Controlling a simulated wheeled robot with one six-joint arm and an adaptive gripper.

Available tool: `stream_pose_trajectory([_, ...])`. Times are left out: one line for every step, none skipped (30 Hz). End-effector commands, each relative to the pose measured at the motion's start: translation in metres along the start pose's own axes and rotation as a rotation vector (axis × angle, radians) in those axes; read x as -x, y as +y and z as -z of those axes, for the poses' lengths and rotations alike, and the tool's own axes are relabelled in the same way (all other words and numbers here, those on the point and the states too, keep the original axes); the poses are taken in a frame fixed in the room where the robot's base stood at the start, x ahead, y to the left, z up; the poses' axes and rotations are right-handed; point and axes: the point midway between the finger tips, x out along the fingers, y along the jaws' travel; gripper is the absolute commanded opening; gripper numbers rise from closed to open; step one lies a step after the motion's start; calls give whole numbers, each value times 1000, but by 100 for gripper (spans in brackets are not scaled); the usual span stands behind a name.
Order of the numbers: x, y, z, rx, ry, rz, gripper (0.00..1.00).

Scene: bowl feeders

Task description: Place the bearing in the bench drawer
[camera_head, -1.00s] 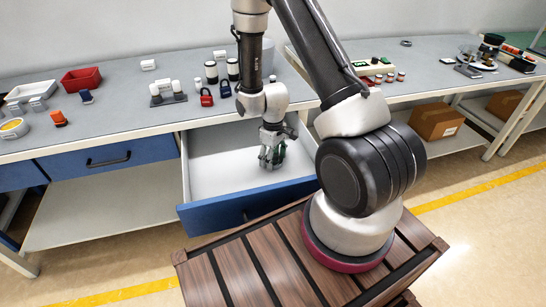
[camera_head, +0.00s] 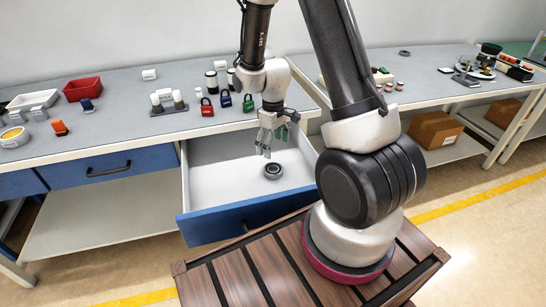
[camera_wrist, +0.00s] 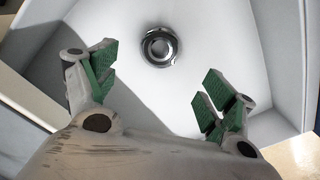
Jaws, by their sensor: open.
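The bearing (camera_head: 272,170), a dark ring with a metallic rim, lies flat on the white floor of the open bench drawer (camera_head: 215,180). In the wrist view the bearing (camera_wrist: 159,46) sits beyond my fingertips, apart from them. The drawer has a blue front (camera_head: 245,213) and is pulled well out from under the bench. My gripper (camera_head: 272,146) hangs above the drawer, up from the bearing, with its jaws apart and nothing between them. Its green finger pads (camera_wrist: 155,88) show wide open in the wrist view.
The bench top (camera_head: 120,128) above the drawer holds padlocks (camera_head: 226,99), a red bin (camera_head: 82,88) and a white tray (camera_head: 33,101). A shut blue drawer (camera_head: 113,166) is to the left. A cardboard box (camera_head: 433,129) sits on a shelf at right.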

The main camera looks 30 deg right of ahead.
Motion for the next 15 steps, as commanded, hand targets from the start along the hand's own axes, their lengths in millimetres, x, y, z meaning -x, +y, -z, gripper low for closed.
stream_pose_trajectory([7, 0, 1, 0, 2, -1, 84])
stream_pose_trajectory([11, 0, 1, 0, 2, -1, 84])
stream_pose_trajectory([14, 0, 0, 0, 1, 0, 84])
stream_pose_trajectory([17, 0, 0, -1, 1, 0, 84])
stream_pose_trajectory([20, 0, 0, -2, 3, -1, 84])
stream_pose_trajectory([27, 0, 0, -6, 7, -3, 84])
stream_pose_trajectory([33, 0, 0, -11, 12, -6, 84])
stream_pose_trajectory([42, 0, -1, -19, 19, -9, 84])
stream_pose_trajectory([56, 0, -3, -33, 32, -14, 84])
stream_pose_trajectory([69, 0, -5, -47, 42, -18, 84])
stream_pose_trajectory([83, -1, -8, -61, 55, -24, 84])
stream_pose_trajectory([105, -2, -12, -85, 75, -31, 84])
stream_pose_trajectory([122, -4, -18, -104, 90, -37, 84])
stream_pose_trajectory([138, -6, -24, -125, 104, -42, 84])
stream_pose_trajectory([160, -10, -33, -153, 125, -48, 84])
